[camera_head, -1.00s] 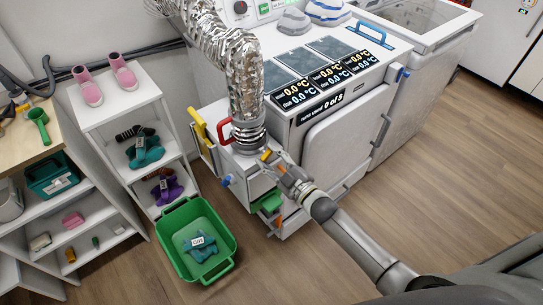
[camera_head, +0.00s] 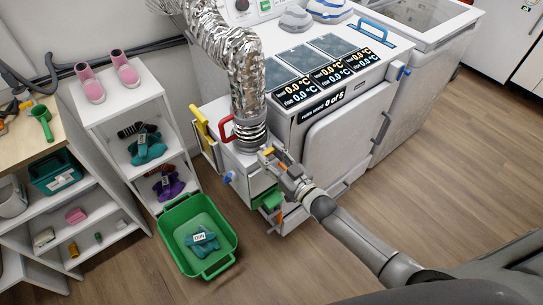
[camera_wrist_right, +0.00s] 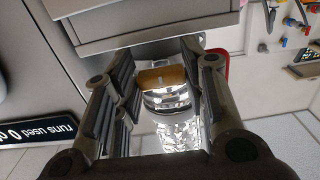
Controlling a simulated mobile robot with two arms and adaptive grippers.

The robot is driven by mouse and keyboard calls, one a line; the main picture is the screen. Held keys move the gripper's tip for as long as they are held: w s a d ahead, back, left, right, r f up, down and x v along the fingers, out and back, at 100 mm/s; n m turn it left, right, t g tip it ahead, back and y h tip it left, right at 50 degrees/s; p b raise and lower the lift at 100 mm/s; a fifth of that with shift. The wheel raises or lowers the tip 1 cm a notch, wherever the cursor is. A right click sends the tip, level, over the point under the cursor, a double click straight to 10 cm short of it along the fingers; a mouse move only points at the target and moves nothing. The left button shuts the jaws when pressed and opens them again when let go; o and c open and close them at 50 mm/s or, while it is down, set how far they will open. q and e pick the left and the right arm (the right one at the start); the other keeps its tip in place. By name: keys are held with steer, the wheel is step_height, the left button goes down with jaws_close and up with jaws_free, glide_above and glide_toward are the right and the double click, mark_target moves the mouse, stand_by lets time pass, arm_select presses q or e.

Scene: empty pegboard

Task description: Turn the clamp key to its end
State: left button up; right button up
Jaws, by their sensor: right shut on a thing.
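The clamp key (camera_wrist_right: 162,77) is a small orange-yellow block. In the right wrist view it lies between my right gripper's fingers (camera_wrist_right: 160,85), in front of the silver duct's clamp band (camera_wrist_right: 168,101). In the head view the key (camera_head: 267,152) shows as a small yellow piece at the foot of the silver duct (camera_head: 246,80). My right gripper (camera_head: 273,159) is shut on the key there and partly hides it. The key's exact turn angle is hard to tell. My left gripper is not in view.
A red handle (camera_head: 227,129) and a yellow handle (camera_head: 201,121) stand left of the duct's foot. A white machine (camera_head: 335,135) with displays is to the right. A green basket (camera_head: 170,238) sits on the floor below, beside a white shelf (camera_head: 112,125). Floor at right is clear.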

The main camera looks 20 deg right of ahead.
steer(key=shift+f, duration=0.15)
steer(key=o, duration=1)
steer(key=shift+s, duration=0.1)
steer(key=v, duration=1.2)
